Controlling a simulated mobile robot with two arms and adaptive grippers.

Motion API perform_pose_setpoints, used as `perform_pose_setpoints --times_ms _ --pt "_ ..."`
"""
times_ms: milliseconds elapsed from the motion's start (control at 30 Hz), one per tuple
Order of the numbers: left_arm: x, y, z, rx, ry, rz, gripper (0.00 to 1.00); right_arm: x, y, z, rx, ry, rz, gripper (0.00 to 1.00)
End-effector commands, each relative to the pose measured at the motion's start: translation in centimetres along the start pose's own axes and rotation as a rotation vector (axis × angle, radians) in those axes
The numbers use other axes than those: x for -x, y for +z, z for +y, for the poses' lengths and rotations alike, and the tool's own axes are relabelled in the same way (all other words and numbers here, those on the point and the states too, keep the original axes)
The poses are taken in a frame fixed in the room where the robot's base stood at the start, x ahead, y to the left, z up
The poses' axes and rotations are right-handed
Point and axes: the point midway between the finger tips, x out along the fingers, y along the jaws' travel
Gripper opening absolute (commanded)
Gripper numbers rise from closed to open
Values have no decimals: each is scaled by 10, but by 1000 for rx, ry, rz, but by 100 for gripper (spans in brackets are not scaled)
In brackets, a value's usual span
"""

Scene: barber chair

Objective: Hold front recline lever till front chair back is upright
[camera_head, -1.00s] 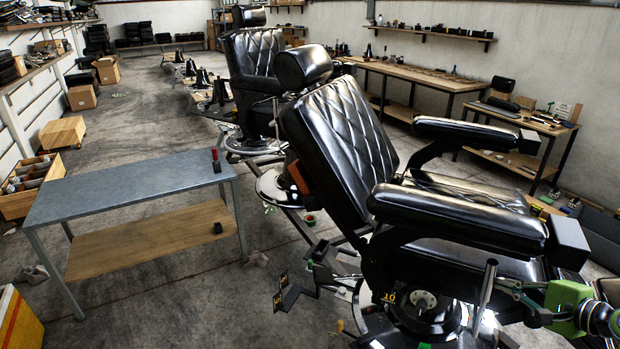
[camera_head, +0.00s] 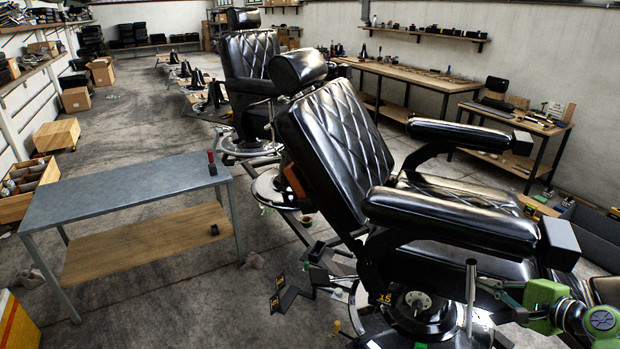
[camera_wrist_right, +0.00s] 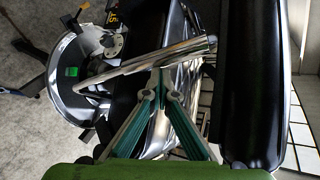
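The front chair's back (camera_head: 335,150) is black, quilted and tilted backward to the left in the head view. Its recline lever (camera_head: 470,295) is a bare metal rod standing almost vertical at the chair's near side. In the right wrist view the lever (camera_wrist_right: 150,62) runs diagonally across the front of my fingertips. My right gripper (camera_head: 482,287) reaches in from the right against the lever. In the wrist view its green fingers (camera_wrist_right: 161,75) meet at the tips, touching or very near the rod, with no visible grip around it. My left gripper is not in view.
The front chair's padded armrest (camera_head: 450,218) lies just above the lever and right arm. A grey table (camera_head: 120,195) with a red-handled tool stands left. A second chair (camera_head: 250,60) is behind.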

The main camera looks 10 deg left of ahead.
Motion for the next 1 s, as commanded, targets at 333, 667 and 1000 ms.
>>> perform_pose_setpoints --times_ms 333,667,1000 --pt "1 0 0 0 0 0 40 -4 3 3 -1 4 -4 0" --pt "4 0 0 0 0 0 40 23 -19 0 -2 5 -3 0" --pt "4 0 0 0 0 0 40 32 -28 -3 -1 2 -2 0"
